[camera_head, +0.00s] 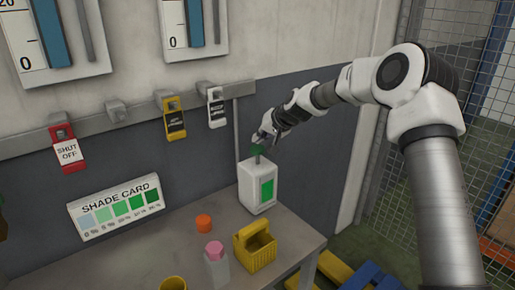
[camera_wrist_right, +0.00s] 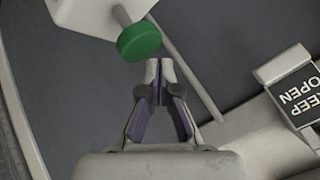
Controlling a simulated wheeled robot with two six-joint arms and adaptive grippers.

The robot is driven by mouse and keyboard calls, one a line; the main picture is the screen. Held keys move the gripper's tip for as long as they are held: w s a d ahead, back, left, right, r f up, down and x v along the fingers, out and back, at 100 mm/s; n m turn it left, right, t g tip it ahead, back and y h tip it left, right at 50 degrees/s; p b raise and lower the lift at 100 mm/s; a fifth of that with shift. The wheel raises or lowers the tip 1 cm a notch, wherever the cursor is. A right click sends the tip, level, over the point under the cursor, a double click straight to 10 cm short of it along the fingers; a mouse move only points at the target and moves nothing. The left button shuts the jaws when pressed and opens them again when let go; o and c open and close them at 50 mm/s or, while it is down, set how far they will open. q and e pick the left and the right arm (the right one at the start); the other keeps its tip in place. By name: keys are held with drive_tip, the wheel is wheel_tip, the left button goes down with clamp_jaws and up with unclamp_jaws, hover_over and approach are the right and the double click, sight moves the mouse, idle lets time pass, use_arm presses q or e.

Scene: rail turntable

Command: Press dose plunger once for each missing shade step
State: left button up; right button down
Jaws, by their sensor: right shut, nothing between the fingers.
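A white dose dispenser (camera_head: 246,183) with a green front patch stands on the bench. Its green plunger knob (camera_head: 258,149) sits on a stem above the body. My right gripper (camera_head: 263,140) is at the knob, partly overlapping it in the head view. In the right wrist view the fingertips (camera_wrist_right: 160,66) are shut and empty, just beside the green knob (camera_wrist_right: 139,41); I cannot tell whether they touch it. The shade card (camera_head: 115,207) stands at the back left, with several swatches running from pale blue to dark green; its small labels are hard to read. My left gripper is not in view.
A yellow caddy (camera_head: 256,250), a white bottle with pink top (camera_head: 216,265), an orange cap (camera_head: 204,223) and a yellow cup (camera_head: 173,284) stand on the bench. Red (camera_head: 67,150), yellow (camera_head: 174,118) and white (camera_head: 216,107) tags hang on the wall rail.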

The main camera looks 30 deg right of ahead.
sight(258, 148)
idle(0.4)
drive_tip(key=shift+f+b, duration=0.35)
drive_tip(key=shift+f, duration=0.1)
drive_tip(key=shift+s+f+b, duration=0.1)
drive_tip(key=shift+f+b, duration=1.05)
drive_tip(key=shift+f, duration=0.2)
idle(1.0)
drive_tip(key=shift+a, duration=0.1)
drive_tip(key=shift+r+p, duration=1.55)
drive_tip(key=shift+r, duration=0.2)
drive_tip(key=shift+w+r+p, duration=0.2)
drive_tip(key=shift+r+p, duration=0.35)
drive_tip(key=shift+r, duration=0.05)
wheel_tip(258, 148, up, 4)
drive_tip(key=p, duration=0.3)
drive_tip(key=shift+s, duration=0.1)
drive_tip(key=shift+f, duration=0.1)
